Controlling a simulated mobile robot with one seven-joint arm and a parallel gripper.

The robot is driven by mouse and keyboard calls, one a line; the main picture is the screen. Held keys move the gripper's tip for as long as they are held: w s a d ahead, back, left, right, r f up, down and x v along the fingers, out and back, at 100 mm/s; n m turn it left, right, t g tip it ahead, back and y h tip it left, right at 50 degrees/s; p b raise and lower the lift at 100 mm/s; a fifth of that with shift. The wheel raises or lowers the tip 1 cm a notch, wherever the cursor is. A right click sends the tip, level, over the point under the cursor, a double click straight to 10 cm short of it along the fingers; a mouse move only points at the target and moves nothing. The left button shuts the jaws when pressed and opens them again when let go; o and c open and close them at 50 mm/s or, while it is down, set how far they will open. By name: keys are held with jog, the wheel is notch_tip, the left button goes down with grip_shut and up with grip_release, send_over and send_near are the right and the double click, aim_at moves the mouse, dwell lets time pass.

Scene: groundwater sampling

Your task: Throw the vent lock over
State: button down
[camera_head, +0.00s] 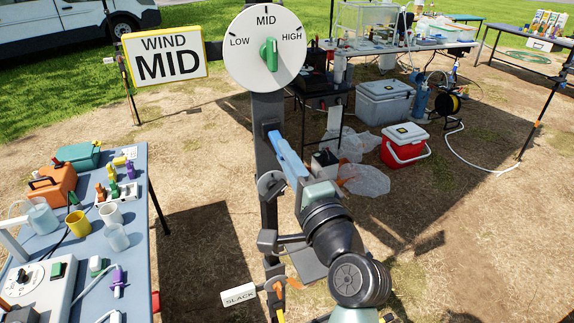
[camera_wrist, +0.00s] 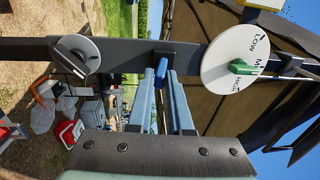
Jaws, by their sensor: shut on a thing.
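A blue handle (camera_wrist: 160,73) sits on the dark upright post (camera_head: 262,110), and I take it to be the vent lock. My gripper (camera_wrist: 161,76) is shut on this handle, with one pale blue finger on each side. In the head view my gripper (camera_head: 278,140) reaches up to the post below the round dial. The handle is mostly hidden there by the fingers. No label for the handle can be read.
The white LOW-MID-HIGH dial (camera_head: 264,62) has its green knob at MID, beside a WIND MID sign (camera_head: 164,55). A round dial with a dark knob (camera_wrist: 72,58) and a SLACK tag (camera_head: 238,295) are lower on the post. A cluttered table (camera_head: 135,240) stands left.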

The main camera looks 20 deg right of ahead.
jog(key=f+b, duration=0.1)
jog(key=b, duration=0.1)
jog(key=f+t+b, duration=0.1)
jog(key=b, duration=0.1)
jog(key=shift+w+f+b, duration=0.25)
jog(key=shift+w+b, duration=0.05)
jog(key=shift+w, duration=0.05)
jog(key=shift+r, duration=0.1)
jog(key=w+f+t+b, duration=0.1)
jog(key=b, duration=0.4)
jog(key=w+f+t+b, duration=0.1)
jog(key=b, duration=0.5)
jog(key=shift+a+f, duration=0.15)
jog(key=shift+f, duration=0.05)
jog(key=shift+r, duration=0.15)
